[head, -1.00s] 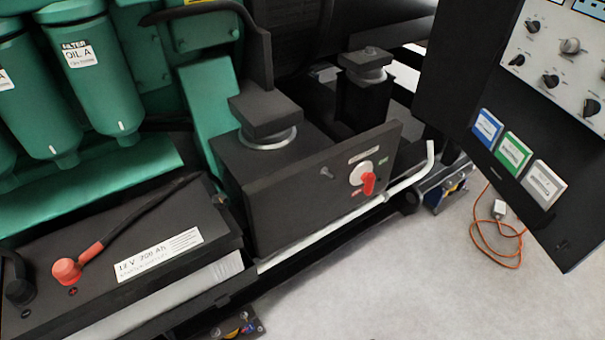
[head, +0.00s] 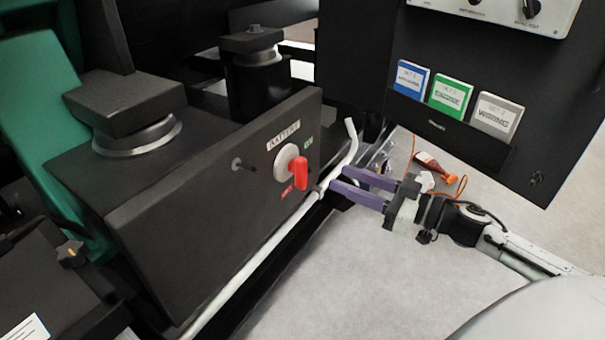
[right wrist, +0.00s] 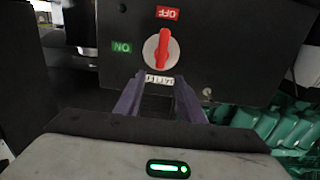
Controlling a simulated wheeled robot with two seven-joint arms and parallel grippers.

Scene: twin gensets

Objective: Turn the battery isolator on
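The battery isolator is a red handle (head: 300,173) on a pale round base (head: 285,158), set in a black upright panel (head: 215,205). A green label (head: 309,142) and a red label (head: 287,192) flank it. In the right wrist view the panel is upside down; the red handle (right wrist: 163,48) has one end toward the red OFF label (right wrist: 167,13), and the green ON label (right wrist: 121,47) is to its left. My right gripper (head: 338,179) is open and empty, its purple fingers apart, to the right of the handle and not touching it. My left gripper is out of view.
A pale bent rail (head: 265,258) runs along the panel's foot. A control cabinet with blue, green and grey document holders (head: 450,95) hangs at the upper right. A bottle (head: 437,166) lies on the floor. Black mount blocks (head: 125,97) stand behind the panel.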

